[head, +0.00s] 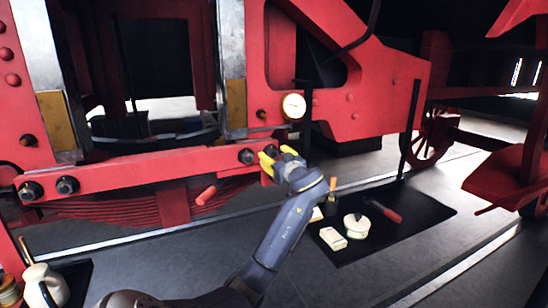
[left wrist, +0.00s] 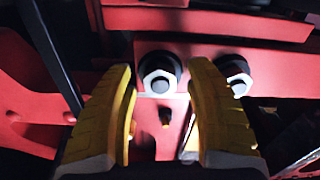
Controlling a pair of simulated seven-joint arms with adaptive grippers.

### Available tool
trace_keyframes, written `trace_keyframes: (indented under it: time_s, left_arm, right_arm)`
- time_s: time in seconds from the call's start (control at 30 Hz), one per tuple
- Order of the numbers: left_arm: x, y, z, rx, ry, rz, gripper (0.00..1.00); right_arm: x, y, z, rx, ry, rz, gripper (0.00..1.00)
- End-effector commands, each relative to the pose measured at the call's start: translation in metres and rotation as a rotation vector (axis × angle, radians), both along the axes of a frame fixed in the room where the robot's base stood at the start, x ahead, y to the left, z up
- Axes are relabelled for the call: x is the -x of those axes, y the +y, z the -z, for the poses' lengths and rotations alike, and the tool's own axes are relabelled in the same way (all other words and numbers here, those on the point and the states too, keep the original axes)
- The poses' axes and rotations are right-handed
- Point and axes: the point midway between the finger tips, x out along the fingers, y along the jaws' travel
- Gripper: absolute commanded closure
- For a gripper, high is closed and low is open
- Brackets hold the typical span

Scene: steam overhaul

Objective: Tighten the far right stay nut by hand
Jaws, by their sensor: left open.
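The stay is a long red bar (head: 150,168) across the locomotive frame, with dark round nuts at both ends. At its right end, one nut (head: 246,156) shows clear, left of my left gripper (head: 272,160). The far right nut is mostly hidden behind that gripper in the head view. In the left wrist view, which looks turned over, the far right nut (left wrist: 159,80) is a bright hexagon on a dark washer, between and beyond the open yellow fingers (left wrist: 165,110). Its neighbour nut (left wrist: 238,85) shows just right of the right-hand finger. Contact with the nut cannot be told.
A round gauge (head: 293,106) and a dark upright rod (head: 306,125) stand close above and right of the gripper. A red handle (head: 206,195) juts out below the bar. A black mat (head: 425,215) on the floor holds a red-handled tool (head: 384,211) and a pale round container (head: 357,226).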

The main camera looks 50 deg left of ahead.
Motion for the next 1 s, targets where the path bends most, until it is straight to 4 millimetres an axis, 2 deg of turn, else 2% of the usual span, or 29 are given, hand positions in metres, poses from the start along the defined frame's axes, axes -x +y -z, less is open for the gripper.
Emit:
trace_keyframes:
  time_s: [0.2, 0.67, 1.0]
  left_arm:
    - [0.0000, 0.0000, 0.0000, 0.000, 0.000, 0.000, 0.45]
    - [0.0000, -0.0001, 0.0000, 0.000, 0.000, 0.000, 0.98]
    - [0.0001, -0.0001, 0.0005, -0.014, 0.055, 0.000, 1.00]
  right_arm:
    - [0.0001, 0.0000, 0.0000, 0.000, 0.000, 0.000, 0.56]
    - [0.0001, 0.0002, 0.0000, 0.000, 0.000, 0.000, 0.56]
    - [-0.0001, 0.0006, 0.0000, -0.001, 0.000, 0.000, 0.56]
